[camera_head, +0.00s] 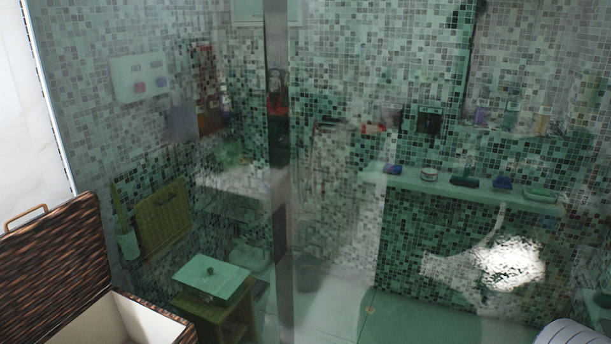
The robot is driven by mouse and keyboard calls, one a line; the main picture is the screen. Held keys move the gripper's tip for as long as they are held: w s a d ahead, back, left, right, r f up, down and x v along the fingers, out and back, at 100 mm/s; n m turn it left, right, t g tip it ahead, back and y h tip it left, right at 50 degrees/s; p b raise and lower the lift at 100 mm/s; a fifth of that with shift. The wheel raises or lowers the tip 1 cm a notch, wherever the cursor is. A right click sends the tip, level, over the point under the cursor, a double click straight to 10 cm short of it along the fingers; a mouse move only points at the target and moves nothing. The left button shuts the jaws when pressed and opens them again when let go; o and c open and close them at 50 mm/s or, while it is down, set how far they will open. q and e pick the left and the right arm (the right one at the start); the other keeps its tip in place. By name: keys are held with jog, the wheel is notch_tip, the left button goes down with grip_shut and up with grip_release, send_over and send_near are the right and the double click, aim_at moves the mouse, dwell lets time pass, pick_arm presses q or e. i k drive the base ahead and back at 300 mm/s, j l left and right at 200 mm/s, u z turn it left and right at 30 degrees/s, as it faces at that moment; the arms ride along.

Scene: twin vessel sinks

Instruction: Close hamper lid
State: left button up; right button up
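The brown woven hamper (152,318) stands at the lower left, cut off by the bottom edge of the head view. Its lid (62,262) is open, tilted up at the back left, with a tan handle (26,217) on its upper edge. The pale lining (110,322) shows inside; the part in view looks empty. Neither of my grippers is in view.
A glass panel with a grey vertical frame (281,180) is beyond the hamper. Through it show a shelf (460,187) with small items and a small wooden stool (225,318). A white ribbed object (568,334) is at the lower right.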

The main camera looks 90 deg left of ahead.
aim_at(52, 262)
jog(key=u, duration=5.55)
jog(key=i+l, duration=0.15)
jog(key=l, duration=0.2)
jog(key=i+l, duration=0.15)
jog(key=l, duration=0.2)
jog(key=i+l, duration=0.15)
jog(key=l, duration=0.2)
jog(key=i+l, duration=0.15)
jog(key=l, duration=0.2)
